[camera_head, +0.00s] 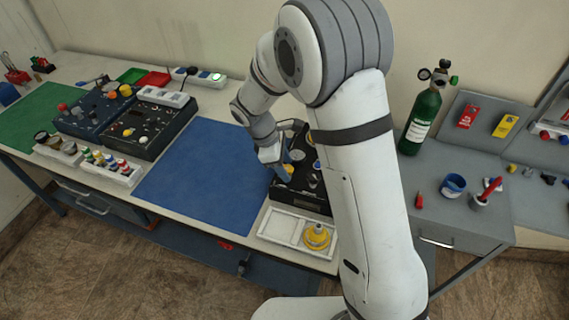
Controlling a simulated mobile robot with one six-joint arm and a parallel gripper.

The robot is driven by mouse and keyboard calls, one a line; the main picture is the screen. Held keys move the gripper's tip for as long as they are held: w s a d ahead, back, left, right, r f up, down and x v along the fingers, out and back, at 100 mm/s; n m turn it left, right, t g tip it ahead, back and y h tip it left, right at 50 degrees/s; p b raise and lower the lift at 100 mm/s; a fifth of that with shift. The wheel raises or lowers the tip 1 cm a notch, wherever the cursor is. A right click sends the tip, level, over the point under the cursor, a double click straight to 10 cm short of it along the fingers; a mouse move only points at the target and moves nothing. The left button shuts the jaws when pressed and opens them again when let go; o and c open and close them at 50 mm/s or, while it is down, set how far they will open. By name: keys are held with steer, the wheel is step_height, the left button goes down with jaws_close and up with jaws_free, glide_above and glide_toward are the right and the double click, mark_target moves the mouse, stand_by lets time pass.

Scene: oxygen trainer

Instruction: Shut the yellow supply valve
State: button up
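A black panel unit (313,205) with knobs stands at the right end of the workbench, partly hidden by my arm. A small yellow part (289,168) shows on it, right beside my gripper; it may be the yellow supply valve, but it is too small and covered to be sure or to read its position. My gripper (284,172) points down at the left part of this unit, with a blue fingertip showing. I cannot tell whether it touches the yellow part, or how far its fingers are apart.
A white tray (277,228) with a yellow round item (316,236) lies in front of the unit. A green cylinder (423,118) stands at right on a grey cabinet (440,205).

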steer(key=c, duration=0.9)
steer(key=shift+m, duration=0.4)
steer(key=m+g, duration=0.1)
steer(key=m, duration=0.3)
steer(key=shift+w+g+y, duration=0.2)
steer(key=shift+g+y, duration=0.2)
steer(key=m, duration=0.2)
steer(key=m+g+y+b, duration=0.1)
steer(key=m, duration=0.2)
steer(key=shift+w+d, duration=0.15)
steer(key=shift+d, duration=0.05)
steer(key=m, duration=0.2)
steer(key=m+g+y, duration=0.1)
steer(key=m, duration=0.1)
steer(key=shift+d+y, duration=0.1)
steer(key=shift+y, duration=0.2)
steer(key=m+y+b, duration=0.1)
steer(key=m, duration=0.2)
steer(key=shift+d+m, duration=0.15)
steer(key=shift+m, duration=0.25)
steer(key=m+y, duration=0.1)
steer(key=m, duration=0.2)
steer(key=m+y, duration=0.1)
steer(key=m, duration=0.2)
steer(key=shift+d+t+y+b, duration=0.15)
steer(key=shift+t+y+b, duration=0.15)
steer(key=shift+y+b, duration=0.1)
steer(key=shift+m, duration=0.3)
